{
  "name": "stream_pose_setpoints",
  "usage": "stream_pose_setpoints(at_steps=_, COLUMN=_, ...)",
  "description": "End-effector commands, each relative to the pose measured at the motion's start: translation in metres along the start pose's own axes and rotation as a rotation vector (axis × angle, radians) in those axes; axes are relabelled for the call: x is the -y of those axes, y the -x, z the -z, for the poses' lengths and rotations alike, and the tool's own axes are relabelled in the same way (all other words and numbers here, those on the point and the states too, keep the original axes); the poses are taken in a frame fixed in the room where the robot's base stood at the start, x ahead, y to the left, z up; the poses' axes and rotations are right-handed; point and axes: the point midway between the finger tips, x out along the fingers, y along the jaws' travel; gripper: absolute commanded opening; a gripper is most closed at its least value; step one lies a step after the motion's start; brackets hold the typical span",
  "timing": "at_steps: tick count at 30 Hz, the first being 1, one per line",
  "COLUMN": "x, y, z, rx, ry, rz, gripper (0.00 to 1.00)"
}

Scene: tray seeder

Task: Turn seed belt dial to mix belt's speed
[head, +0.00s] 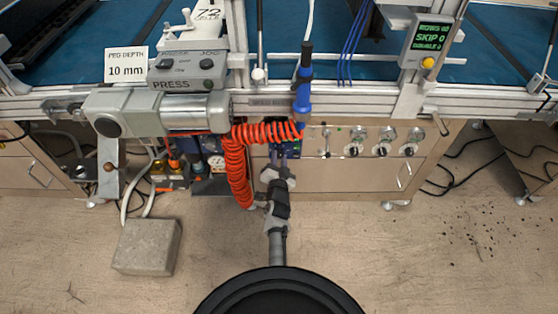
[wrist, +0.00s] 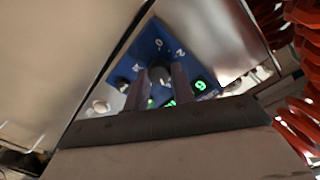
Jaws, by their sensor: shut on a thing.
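A blue control panel (wrist: 205,42) with white scale marks and green lit digits (wrist: 200,85) fills the middle of the wrist view. A dark dial (wrist: 158,74) on it sits between the two fingers of my gripper (wrist: 162,84). The fingers are shut on this dial and hide part of it and some of the digits. In the head view my gripper (head: 284,152) reaches the blue panel under the machine's front rail, beside the orange coiled hose. The dial is hidden there. I cannot read a name on the dial or which way its pointer faces.
The orange coiled hose (head: 237,165) hangs just left of my arm; a blue tool (head: 304,95) hangs above. A beige cabinet (head: 340,175) with several black knobs is to the right. A grey block (head: 147,247) lies on the floor at left. Open floor lies at right.

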Motion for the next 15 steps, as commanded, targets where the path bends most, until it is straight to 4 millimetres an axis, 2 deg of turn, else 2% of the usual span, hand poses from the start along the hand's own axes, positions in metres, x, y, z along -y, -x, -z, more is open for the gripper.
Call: stream_pose_setpoints(at_steps=15, x=0.0, y=0.0002, z=0.0002, rx=0.003, ry=-0.057, rz=0.001, gripper=0.02)
